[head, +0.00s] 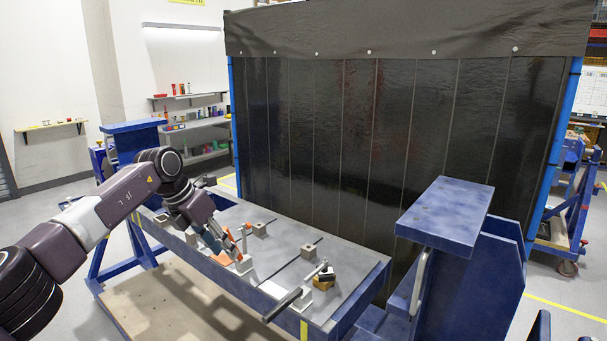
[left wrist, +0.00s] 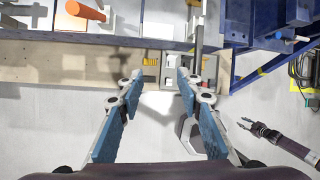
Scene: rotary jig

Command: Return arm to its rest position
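My left arm comes in from the left in the head view, with its left gripper (head: 228,248) over the near edge of the jig table (head: 215,265). In the left wrist view the left gripper (left wrist: 160,78) shows two blue-padded fingers spread apart, with nothing held between them. A clamp with an orange part (head: 239,254) sits by the gripper in the head view; the orange part also shows at the top of the left wrist view (left wrist: 86,11). What looks like my right gripper (left wrist: 255,128) is small at the right of the left wrist view; its opening is unclear.
A toggle clamp (head: 323,275) and a dark handle (head: 282,305) stand at the table's near right end. A blue stand (head: 445,215) rises at the right. A dark curtain (head: 380,150) closes off the back. Shelves (head: 195,130) stand at the back left.

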